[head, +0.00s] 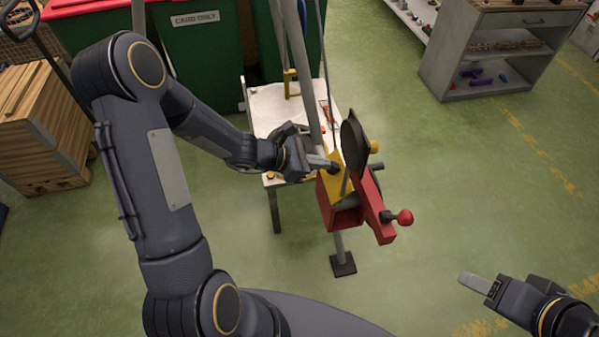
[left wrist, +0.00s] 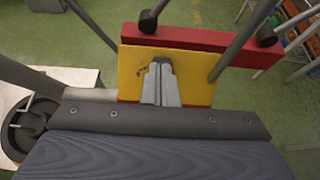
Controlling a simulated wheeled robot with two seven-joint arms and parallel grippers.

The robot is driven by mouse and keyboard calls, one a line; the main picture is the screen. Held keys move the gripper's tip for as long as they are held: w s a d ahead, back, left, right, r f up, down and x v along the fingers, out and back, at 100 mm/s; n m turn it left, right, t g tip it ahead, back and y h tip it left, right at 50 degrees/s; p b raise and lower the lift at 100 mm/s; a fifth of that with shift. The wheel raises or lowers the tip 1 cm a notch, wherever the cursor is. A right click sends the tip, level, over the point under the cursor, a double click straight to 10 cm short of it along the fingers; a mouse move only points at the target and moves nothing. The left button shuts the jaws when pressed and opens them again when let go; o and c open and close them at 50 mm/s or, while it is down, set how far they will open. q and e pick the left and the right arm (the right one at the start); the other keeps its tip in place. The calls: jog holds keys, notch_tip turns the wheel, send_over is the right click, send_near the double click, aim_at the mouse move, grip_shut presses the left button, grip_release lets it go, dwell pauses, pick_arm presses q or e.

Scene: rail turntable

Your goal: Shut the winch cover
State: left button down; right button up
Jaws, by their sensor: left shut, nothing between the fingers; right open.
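The winch is a red box (head: 326,204) on a grey post, with a dark round disc and a red-knobbed crank (head: 404,217) on its right side. Its yellow cover (head: 356,184) stands tilted at the top of the box, and the box's open front shows below it. My left gripper (head: 334,167) is shut and empty, its fingertips at the cover's left side in the head view. In the left wrist view the fingers (left wrist: 163,82) lie against or just over the yellow plate (left wrist: 200,92); contact is unclear. My right gripper (head: 500,284) is open and empty at lower right, away from the winch.
A white table (head: 262,112) stands behind and left of the winch, with a few small items on it. Green bins (head: 200,60) and a wooden crate (head: 45,125) stand further back left. A grey shelf unit (head: 450,60) is at the back right. The floor right of the winch is clear.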

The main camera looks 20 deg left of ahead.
aim_at(340, 166)
pick_arm(q)
jog(key=shift+w+d+g+y+b, duration=0.35)
jog(key=shift+w+d, duration=0.25)
jog(key=shift+d, duration=0.35)
jog(key=shift+w+d, duration=0.2)
jog(key=shift+w+d+f, duration=0.15)
jog(key=shift+w+d, duration=0.15)
jog(key=shift+d, duration=0.2)
jog(key=shift+w+d+y, duration=0.2)
jog(key=shift+d+y, duration=0.15)
jog(key=shift+w+d+f+g+y, duration=0.1)
jog(key=shift+w+d+g+y, duration=0.1)
jog(key=shift+g+y, duration=0.2)
jog(key=shift+d+f, duration=0.1)
jog(key=shift+f, duration=0.15)
jog(key=shift+w+d+f, duration=0.35)
jog(key=shift+d+f, duration=0.05)
